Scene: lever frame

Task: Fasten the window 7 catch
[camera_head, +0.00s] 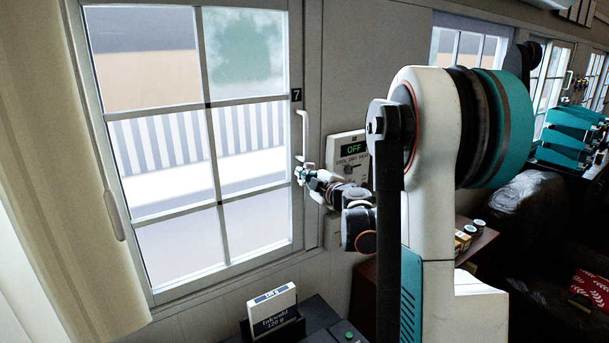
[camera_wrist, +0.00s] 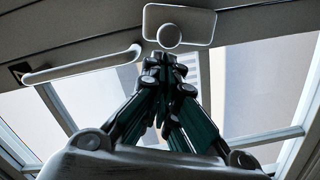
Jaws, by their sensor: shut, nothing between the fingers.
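Window 7 (camera_head: 207,103) is a white-framed, multi-pane window; it looks closed. The black "7" tag (camera_head: 296,95) is at its upper right edge. Below the tag, a white bar handle (camera_head: 305,130) stands upright on the frame. In the wrist view the bar (camera_wrist: 85,66) runs to the left, beside a pale rounded plate (camera_wrist: 195,22) with a round knob (camera_wrist: 168,36). My gripper (camera_head: 300,173) is at the bar's lower end. Its fingertips (camera_wrist: 165,60) are together and empty, just below the knob in the wrist view. I cannot tell whether they touch it.
A wall control box (camera_head: 350,152) reading "OFF" is close to the right of my gripper. A curtain (camera_head: 50,170) hangs at the left, with a pale handle (camera_head: 114,216) on the window's left edge. A boxed item (camera_head: 272,312) stands on a dark surface below.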

